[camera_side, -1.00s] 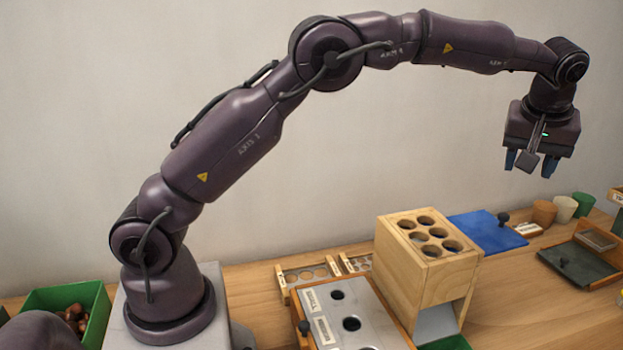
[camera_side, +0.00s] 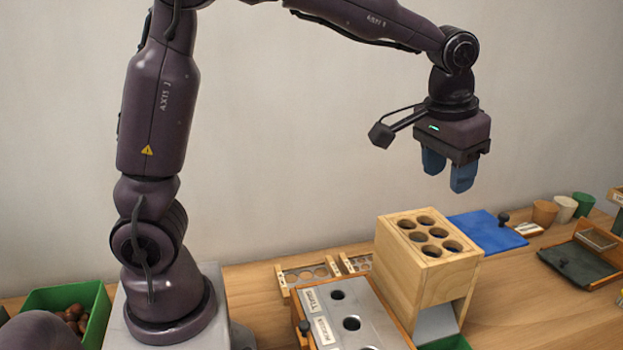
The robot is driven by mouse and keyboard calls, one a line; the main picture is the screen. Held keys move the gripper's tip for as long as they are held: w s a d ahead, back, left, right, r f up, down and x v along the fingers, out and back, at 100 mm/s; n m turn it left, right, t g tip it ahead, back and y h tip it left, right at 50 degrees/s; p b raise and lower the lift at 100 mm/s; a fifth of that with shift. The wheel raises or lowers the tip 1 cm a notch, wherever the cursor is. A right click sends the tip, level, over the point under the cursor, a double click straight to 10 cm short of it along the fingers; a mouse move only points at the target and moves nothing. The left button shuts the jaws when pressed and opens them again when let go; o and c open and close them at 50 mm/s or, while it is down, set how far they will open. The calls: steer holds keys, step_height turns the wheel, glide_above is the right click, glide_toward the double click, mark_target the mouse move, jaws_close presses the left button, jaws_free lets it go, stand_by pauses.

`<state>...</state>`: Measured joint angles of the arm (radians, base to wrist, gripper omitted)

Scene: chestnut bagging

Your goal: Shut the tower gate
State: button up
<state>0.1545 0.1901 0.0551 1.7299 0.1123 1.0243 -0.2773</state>
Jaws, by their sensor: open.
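The tower (camera_side: 425,265) is a light wooden box with several round holes in its top and a sloped grey chute (camera_side: 436,322) at its foot. A flat blue plate (camera_side: 480,233) with a black knob (camera_side: 503,219) lies just behind and to the right of the tower. I cannot tell whether this plate is the tower's gate or whether it touches the tower. My gripper (camera_side: 448,181) hangs in the air above the tower's top, pointing down. Its two blue fingers are apart, with nothing between them.
A grey panel with holes and labels (camera_side: 378,322) stands in front left of the tower. Small cups (camera_side: 544,212) stand at the back right, near a dark green lid with a knob (camera_side: 580,268). A green bin (camera_side: 97,318) of chestnuts is at the left.

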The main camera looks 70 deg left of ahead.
steer(key=s+a+m+t+h, duration=0.1)
steer(key=s+a+t, duration=0.1)
steer(key=s, duration=1.8)
steer(key=shift+m, duration=0.4)
steer(key=shift+w, duration=0.1)
steer(key=n+g+y, duration=0.1)
steer(key=n+y, duration=0.2)
steer(key=n, duration=0.6)
glide_toward(504, 215)
steer(key=x, duration=0.8)
steer(key=shift+w+f, duration=0.2)
steer(key=shift+f, duration=0.1)
